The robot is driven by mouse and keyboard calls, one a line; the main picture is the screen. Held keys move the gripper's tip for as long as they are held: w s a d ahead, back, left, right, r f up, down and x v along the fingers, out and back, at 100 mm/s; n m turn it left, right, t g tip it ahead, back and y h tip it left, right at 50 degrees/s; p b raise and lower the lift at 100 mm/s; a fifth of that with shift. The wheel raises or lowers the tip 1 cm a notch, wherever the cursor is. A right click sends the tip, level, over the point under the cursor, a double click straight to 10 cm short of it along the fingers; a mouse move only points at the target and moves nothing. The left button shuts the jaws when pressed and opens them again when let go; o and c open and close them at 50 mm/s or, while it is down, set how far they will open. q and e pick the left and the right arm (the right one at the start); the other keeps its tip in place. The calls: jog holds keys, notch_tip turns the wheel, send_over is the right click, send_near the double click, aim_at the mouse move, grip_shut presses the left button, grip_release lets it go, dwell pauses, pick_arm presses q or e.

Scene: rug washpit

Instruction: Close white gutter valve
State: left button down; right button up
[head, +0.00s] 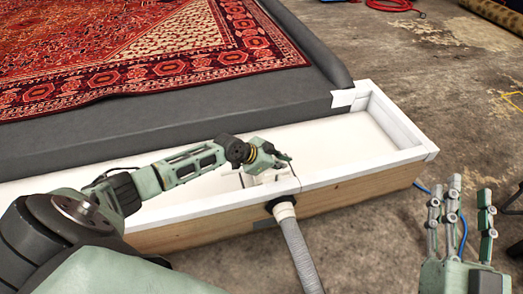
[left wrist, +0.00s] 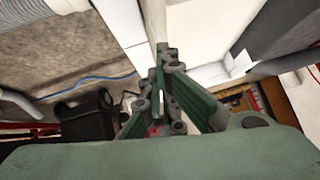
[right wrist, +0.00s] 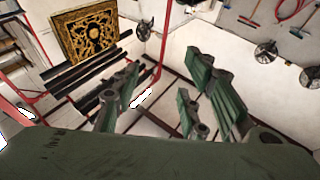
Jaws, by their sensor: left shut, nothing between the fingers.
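The white gutter (head: 360,150) is a long trough with a wooden outer side, running along the dark pit edge. My left gripper (head: 284,162) reaches over the gutter near its front rim. It is shut with nothing between the fingers. A small white part (head: 262,179), seemingly the valve, shows just below the gripper and is partly hidden by it; I cannot tell its position or whether they touch. In the left wrist view the left fingertips (left wrist: 165,55) come together beside a pale bar (left wrist: 154,18). My right gripper (head: 462,215) is open and empty, fingers upward, right of the gutter.
A grey hose (head: 300,256) joins the gutter's outer side through a white and black fitting (head: 283,208). A red patterned rug (head: 150,45) lies on the grey pit surface (head: 200,112) behind. Concrete floor (head: 420,80) is open at the right. A blue cord (head: 463,235) passes behind my right gripper.

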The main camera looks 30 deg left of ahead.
notch_tip(320, 180, down, 12)
jog(key=s+d+g+h+p, duration=0.1)
jog(key=g+h+p, duration=0.15)
jog(key=g, duration=0.45)
pick_arm(q)
jog(key=d+r+p+v, duration=0.1)
jog(key=p+v, duration=0.1)
jog(key=v, duration=0.9)
jog(key=shift+w+r+p, duration=0.2)
jog(key=shift+r+p, duration=0.1)
jog(key=shift+p, duration=0.1)
pick_arm(e)
jog(key=s+d+f+g+h, duration=0.2)
jog(key=s+d+f+g, duration=0.3)
jog(key=s+f+g, duration=0.3)
jog(key=s+f, duration=0.3)
jog(key=shift+s+m, duration=0.3)
